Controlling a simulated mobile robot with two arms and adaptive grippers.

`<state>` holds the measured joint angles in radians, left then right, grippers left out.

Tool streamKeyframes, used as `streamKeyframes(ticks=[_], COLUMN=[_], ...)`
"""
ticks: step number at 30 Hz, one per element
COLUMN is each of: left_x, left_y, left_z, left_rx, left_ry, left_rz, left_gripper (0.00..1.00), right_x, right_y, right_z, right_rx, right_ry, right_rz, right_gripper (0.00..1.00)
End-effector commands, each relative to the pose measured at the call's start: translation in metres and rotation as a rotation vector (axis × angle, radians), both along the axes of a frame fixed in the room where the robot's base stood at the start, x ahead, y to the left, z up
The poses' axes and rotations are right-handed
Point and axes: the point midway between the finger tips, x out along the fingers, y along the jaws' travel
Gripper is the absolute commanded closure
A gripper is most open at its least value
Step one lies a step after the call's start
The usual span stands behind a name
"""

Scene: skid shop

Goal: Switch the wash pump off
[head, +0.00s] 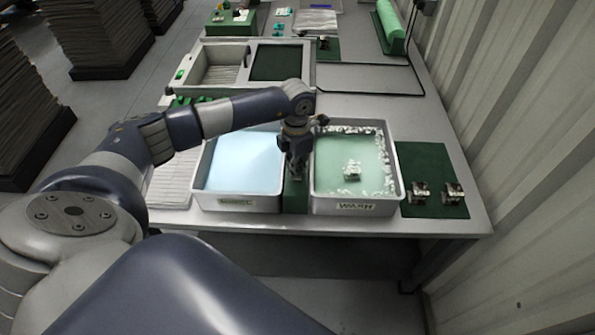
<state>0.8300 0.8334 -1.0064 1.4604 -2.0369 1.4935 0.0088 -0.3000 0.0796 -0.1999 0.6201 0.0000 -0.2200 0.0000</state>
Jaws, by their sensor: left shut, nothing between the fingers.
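The wash tub (357,206), a grey basin labelled WASH, stands at the front of the bench. It holds green liquid with white foam along its edges and a small metal part (352,171) in it. My left gripper (296,172) points down over the narrow gap between this tub and the tub on its left. It is shut and empty. A dark green strip (294,198) shows in the gap below it. I cannot make out a pump switch; the gripper may hide it. My right gripper is out of view.
A second tub (233,203) with pale blue liquid stands to the left. A green mat (424,158) with two metal parts lies to the right. A divided tray (205,91) stands behind my arm. The corrugated wall (530,120) bounds the bench on the right.

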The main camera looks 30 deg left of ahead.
Motion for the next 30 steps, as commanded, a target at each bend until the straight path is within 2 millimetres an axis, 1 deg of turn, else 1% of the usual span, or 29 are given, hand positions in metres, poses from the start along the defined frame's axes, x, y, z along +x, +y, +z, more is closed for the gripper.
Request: streamKeyframes(ticks=[30], left_x=[0.000], left_y=[0.000], left_z=[-0.017], left_rx=[0.000], left_ry=[0.001], left_rz=[0.000], left_gripper=[1.00], right_x=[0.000], right_y=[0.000], right_z=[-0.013], right_rx=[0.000], right_ry=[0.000], right_rz=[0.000], right_gripper=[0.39])
